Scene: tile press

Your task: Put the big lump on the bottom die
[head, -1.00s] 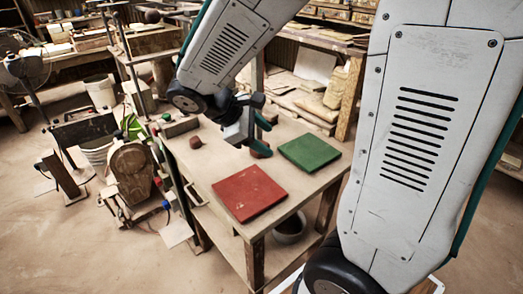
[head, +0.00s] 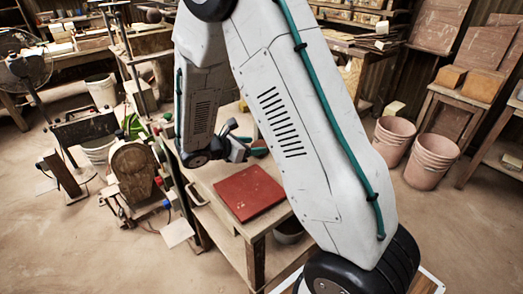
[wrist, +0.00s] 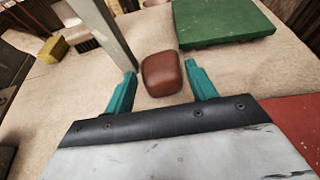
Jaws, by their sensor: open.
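A reddish-brown rounded lump (wrist: 161,72) lies on the table in the wrist view. My gripper (wrist: 162,84) is open, one teal finger on each side of the lump, with small gaps showing. I cannot tell how high the fingertips are above the table. In the head view my gripper (head: 242,146) is over the back of the table, and my arm hides the lump. With no other lump in view now, I cannot compare sizes. I cannot make out the bottom die in either view.
A red square slab (head: 249,192) lies on the table's front part. A green slab (wrist: 222,24) lies beyond the lump. A grey metal post (wrist: 106,30) stands close to the left finger. A yellow block (wrist: 54,49) sits farther left. Pink buckets (head: 430,158) stand on the floor at right.

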